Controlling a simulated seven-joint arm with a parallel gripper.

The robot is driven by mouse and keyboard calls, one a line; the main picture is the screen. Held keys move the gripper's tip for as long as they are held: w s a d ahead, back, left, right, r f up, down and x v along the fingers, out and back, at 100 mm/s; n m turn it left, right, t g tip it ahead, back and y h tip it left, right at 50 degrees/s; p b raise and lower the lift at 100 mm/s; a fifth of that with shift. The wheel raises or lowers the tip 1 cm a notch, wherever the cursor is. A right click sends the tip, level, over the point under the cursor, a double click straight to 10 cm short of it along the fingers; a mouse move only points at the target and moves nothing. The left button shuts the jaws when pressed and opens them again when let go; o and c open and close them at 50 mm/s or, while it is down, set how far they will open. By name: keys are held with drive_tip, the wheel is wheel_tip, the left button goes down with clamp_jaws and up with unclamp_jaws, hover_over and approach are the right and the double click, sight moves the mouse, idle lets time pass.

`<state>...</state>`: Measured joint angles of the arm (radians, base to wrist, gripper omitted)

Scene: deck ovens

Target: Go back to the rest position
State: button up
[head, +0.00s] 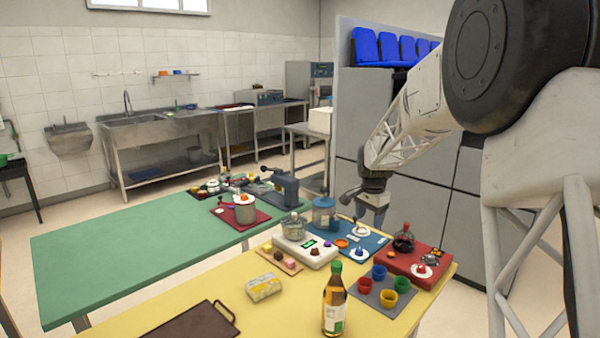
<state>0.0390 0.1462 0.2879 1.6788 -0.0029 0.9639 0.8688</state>
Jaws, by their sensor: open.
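My gripper (370,216) is at the end of my arm, which reaches in from the upper right. It hangs pointing down above the back right of the yellow table (200,293), over the area of the blue mat (375,243). Its jaws are small in this view and look open, with nothing seen between them. I cannot tell exactly how high it is above the mat.
Under and around my gripper stand a blue-lidded jar (324,216), a red board (425,274) with a dark flask (403,241), and coloured cups (388,298). A tall bottle (334,305) stands at the front. The green table (130,245) is mostly clear. Grey cabinets (425,190) stand behind my arm.

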drive_tip(key=s+a+r+n, duration=0.1)
drive_tip(key=s+r+n, duration=0.15)
drive_tip(key=s, duration=0.95)
drive_tip(key=s+a+r+n+t, duration=0.15)
drive_tip(key=s+r, duration=0.25)
drive_tip(key=s, duration=0.9)
drive_tip(key=s+r+n, duration=0.3)
drive_tip(key=s, duration=0.9)
drive_tip(key=s+f+n, duration=0.3)
drive_tip(key=s+f, duration=0.1)
drive_tip(key=s, duration=1)
drive_tip(key=shift+a+f, duration=0.15)
